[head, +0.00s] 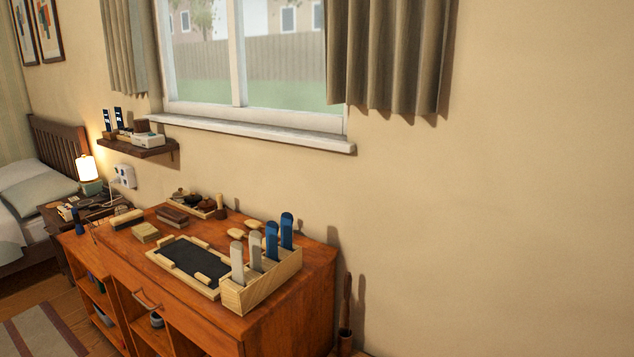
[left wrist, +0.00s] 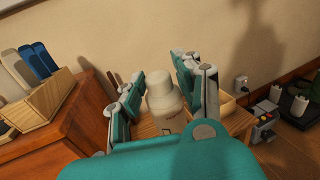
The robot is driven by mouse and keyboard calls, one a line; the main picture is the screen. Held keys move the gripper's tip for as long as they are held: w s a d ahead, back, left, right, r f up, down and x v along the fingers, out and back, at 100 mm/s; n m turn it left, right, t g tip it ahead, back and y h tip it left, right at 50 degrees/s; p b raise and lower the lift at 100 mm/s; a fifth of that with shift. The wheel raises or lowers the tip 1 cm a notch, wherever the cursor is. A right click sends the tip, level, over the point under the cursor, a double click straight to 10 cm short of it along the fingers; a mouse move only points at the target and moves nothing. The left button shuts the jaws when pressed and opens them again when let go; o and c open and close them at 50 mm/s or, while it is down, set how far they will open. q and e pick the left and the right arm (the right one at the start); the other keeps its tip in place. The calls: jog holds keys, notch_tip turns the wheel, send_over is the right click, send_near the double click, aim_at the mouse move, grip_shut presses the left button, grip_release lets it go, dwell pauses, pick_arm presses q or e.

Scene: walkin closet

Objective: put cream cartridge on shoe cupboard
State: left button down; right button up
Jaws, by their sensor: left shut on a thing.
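The cream cartridge (left wrist: 165,112) is a whitish, bottle-shaped thing with a rounded cap and faint lettering. It stands between the two fingers of my left gripper (left wrist: 160,72) in the left wrist view, and the gripper is shut on it. Its lower end is partly hidden by my gripper. The shoe cupboard (head: 295,310) is the orange-brown wooden cabinet under the window in the head view. Its side and top corner also show at the left of the left wrist view (left wrist: 62,125), left of my gripper. My right gripper is in neither view.
On the cupboard top are a wooden holder (head: 268,289) with blue and grey upright pieces, a tray with a dark mat (head: 155,254), brushes and small blocks. Bare wood shows along the right edge. A light wooden surface (left wrist: 240,122) and a power strip (left wrist: 263,128) lie to the right.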

pick_arm(q)
jog(key=s+a+n+t+y, duration=0.3)
jog(key=a+n+y, duration=0.2)
jog(key=a+y, duration=0.1)
jog(key=s+a+n+t+y, duration=0.2)
jog(key=a+n+t+y, duration=0.2)
jog(key=y, duration=0.4)
jog(key=shift+s+a+f+n, duration=0.4)
jog(key=shift+a+n, duration=0.2)
jog(key=shift+a, duration=0.6)
